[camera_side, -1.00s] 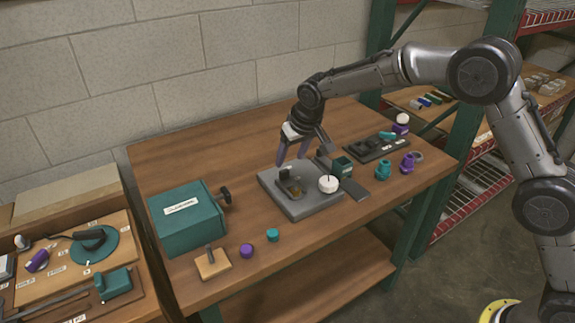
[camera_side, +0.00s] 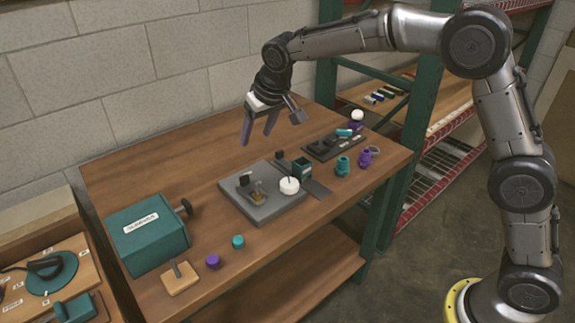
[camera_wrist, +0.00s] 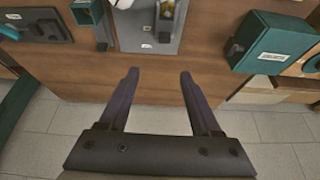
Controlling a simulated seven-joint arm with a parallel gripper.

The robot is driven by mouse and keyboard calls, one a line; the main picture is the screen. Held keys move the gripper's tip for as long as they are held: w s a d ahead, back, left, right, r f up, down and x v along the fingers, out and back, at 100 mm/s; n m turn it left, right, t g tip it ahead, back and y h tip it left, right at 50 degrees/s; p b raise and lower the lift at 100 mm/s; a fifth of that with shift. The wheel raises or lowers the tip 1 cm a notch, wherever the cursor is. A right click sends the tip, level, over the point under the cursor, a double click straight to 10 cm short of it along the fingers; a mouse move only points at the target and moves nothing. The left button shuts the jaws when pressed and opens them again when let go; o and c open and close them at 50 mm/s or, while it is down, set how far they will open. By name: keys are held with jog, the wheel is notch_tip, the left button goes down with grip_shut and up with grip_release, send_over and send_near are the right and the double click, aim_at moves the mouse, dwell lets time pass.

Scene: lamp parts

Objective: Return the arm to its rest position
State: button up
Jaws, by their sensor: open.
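My gripper (camera_side: 258,124) hangs above the back part of the wooden table (camera_side: 130,165), empty, its purple fingers apart. In the wrist view my gripper (camera_wrist: 160,75) is also open, with only table and floor between and around its fingers. The grey base plate (camera_side: 238,203) lies below and in front of it. On the plate stand a white round part (camera_side: 289,186) and a small dark fixture with an amber piece (camera_side: 258,193). My gripper touches none of them.
A teal box (camera_side: 150,235) with a black knob stands at the table's left. Purple (camera_side: 213,261) and teal (camera_side: 238,241) caps lie near the front edge. A dark tray (camera_side: 330,145) and teal (camera_side: 342,166) and purple (camera_side: 365,160) parts sit at right. Space above the table is free.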

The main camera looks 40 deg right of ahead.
jog(key=s+d+r+m+t, duration=0.15)
jog(key=s+d+r, duration=0.4)
jog(key=r, duration=0.55)
jog(key=s+d+r, duration=0.2)
jog(key=s, duration=0.5)
jog(key=s+d+r, duration=0.2)
jog(key=s, duration=0.5)
jog(key=s+d+f+n, duration=0.1)
jog(key=s+f, duration=0.5)
jog(key=s, duration=0.4)
jog(key=s+d+f, duration=0.1)
jog(key=s+f, duration=0.5)
jog(key=s, duration=0.4)
jog(key=shift+n+g, duration=0.35)
jog(key=shift+g, duration=0.1)
